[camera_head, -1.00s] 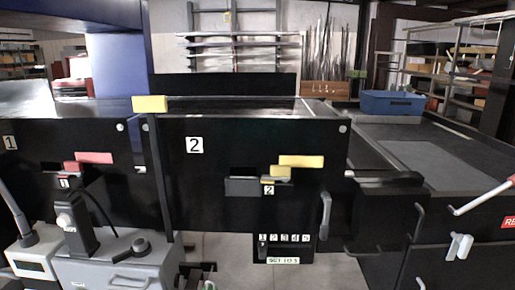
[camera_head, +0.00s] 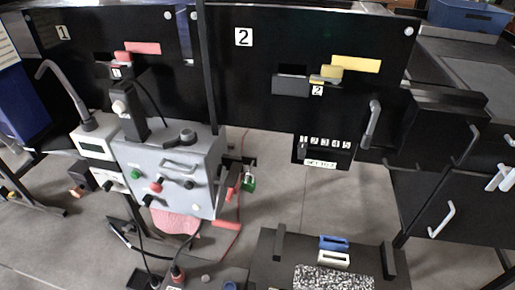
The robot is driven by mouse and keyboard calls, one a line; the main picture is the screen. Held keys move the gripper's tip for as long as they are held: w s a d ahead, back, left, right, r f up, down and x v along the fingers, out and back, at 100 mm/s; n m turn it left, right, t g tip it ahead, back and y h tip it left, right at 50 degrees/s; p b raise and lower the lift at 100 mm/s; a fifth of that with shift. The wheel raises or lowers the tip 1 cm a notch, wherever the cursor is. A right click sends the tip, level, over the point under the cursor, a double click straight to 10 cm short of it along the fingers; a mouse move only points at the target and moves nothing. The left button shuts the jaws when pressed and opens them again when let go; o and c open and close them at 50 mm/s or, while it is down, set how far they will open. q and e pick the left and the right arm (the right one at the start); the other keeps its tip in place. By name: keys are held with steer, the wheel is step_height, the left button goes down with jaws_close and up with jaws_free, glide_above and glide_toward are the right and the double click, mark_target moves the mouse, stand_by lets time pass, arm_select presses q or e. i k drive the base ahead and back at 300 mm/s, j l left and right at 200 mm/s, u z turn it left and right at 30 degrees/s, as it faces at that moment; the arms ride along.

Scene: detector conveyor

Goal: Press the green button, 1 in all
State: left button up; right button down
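A small green button (camera_head: 135,174) is on the front face of a grey control box (camera_head: 165,157), at the left of the head view. A red knob (camera_head: 156,185) and black knobs sit near it on the same face. The green button faces outward and nothing covers it. Neither of my grippers shows in the head view.
Black panels marked 1 (camera_head: 63,33) and 2 (camera_head: 243,37) stand behind the box. A green padlock (camera_head: 249,184) hangs to its right. A curved grey handle (camera_head: 62,88) rises at its left. Grey floor (camera_head: 60,235) lies below, with cables and a pedal-like item.

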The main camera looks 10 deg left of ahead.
mark_target(134, 175)
steer(key=u, duration=1.35)
